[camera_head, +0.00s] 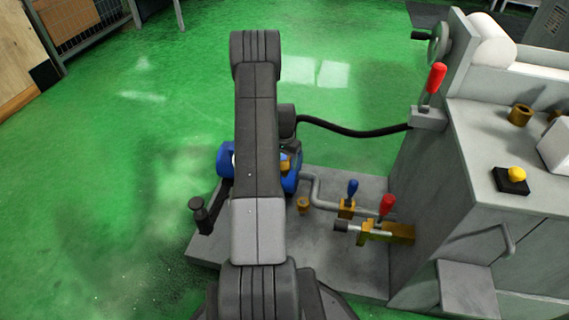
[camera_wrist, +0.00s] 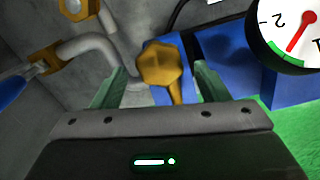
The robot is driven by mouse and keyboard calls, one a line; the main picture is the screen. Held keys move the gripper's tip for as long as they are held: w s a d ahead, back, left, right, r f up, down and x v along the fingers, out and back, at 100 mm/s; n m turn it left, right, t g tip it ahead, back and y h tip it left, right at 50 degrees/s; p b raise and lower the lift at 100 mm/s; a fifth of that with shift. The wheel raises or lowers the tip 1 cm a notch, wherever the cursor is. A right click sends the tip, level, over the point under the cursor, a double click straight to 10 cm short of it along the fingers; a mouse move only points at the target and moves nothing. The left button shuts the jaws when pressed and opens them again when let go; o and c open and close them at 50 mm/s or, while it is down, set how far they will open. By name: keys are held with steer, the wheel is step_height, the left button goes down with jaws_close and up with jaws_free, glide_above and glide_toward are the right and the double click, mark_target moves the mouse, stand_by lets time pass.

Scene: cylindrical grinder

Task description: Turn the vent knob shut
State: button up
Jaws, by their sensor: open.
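The vent knob appears to be the brass faceted knob (camera_wrist: 163,64) in the wrist view, on a short brass stem in front of a blue body (camera_wrist: 222,55). My gripper (camera_wrist: 160,84) is open, with one green-tinted finger on each side of the knob. The knob sits between the fingertips in the picture, with visible gaps on both sides; I cannot tell the depth between them. In the head view a bit of brass (camera_head: 291,163) shows at the blue unit (camera_head: 291,183), mostly behind my arm. My gripper is hidden there.
A gauge (camera_wrist: 297,28) with a red needle is close on the right. A grey pipe (camera_wrist: 88,45) and another brass fitting (camera_wrist: 77,8) are at the left. Blue-handled (camera_head: 352,190) and red-handled (camera_head: 387,205) valves stand near the grey machine (camera_head: 430,220). A black hose (camera_head: 350,131) crosses behind.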

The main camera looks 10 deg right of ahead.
step_height(320, 180, up, 11)
steer(key=p, duration=0.2)
steer(key=shift+p, duration=0.4)
step_height(320, 180, down, 14)
steer(key=b, duration=0.4)
steer(key=shift+r, duration=0.15)
steer(key=shift+r, duration=0.1)
